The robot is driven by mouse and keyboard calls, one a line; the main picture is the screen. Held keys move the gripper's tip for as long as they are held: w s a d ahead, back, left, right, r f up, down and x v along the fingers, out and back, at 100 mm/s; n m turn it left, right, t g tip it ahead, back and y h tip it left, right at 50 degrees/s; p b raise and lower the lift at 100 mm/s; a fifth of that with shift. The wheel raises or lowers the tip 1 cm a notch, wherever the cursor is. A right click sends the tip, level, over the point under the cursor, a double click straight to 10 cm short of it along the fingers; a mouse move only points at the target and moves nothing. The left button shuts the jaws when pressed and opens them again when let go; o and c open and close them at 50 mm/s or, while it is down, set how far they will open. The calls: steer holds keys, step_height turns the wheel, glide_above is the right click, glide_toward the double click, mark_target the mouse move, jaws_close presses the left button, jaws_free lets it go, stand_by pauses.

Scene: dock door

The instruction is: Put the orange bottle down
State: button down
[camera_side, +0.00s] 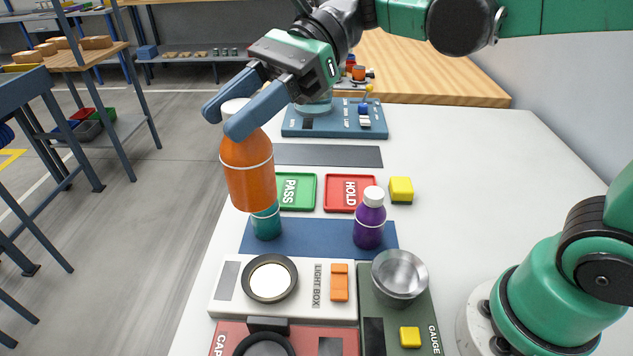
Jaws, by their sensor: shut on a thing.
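The orange bottle (249,175) has a white cap, and its top is between the blue fingers of my gripper (236,112). My gripper is shut on it near the cap. The bottle is nearly upright and appears held above the table (460,170), near its left edge. It partly covers a teal bottle (266,224) that stands on the blue mat (310,239). I cannot tell the exact gap between the two bottles.
A purple bottle (369,222) stands on the mat's right part. Behind are a green PASS tray (297,191), a red HOLD tray (345,193) and a yellow cube (401,189). In front are a light box (230,297) and a metal cup (400,275).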

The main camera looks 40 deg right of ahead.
step_height(320, 180, up, 4)
steer(key=shift+f, duration=0.25)
steer(key=shift+w+d+r, duration=0.2)
steer(key=shift+w+d, duration=0.05)
steer(key=w+d+f+m+t, duration=0.1)
steer(key=w+d+m+t, duration=0.15)
steer(key=d, duration=0.85)
steer(key=w+d+f+m+t, duration=0.1)
steer(key=w+d+m+t, duration=0.2)
steer(key=d, duration=0.8)
step_height(320, 180, down, 20)
steer(key=shift+w+d+r+n+h, duration=0.15)
steer(key=shift+w+d+n+h, duration=0.1)
steer(key=shift+d+n+h, duration=0.2)
steer(key=shift+g, duration=0.25)
steer(key=shift+c, duration=2.4)
jaws_free()
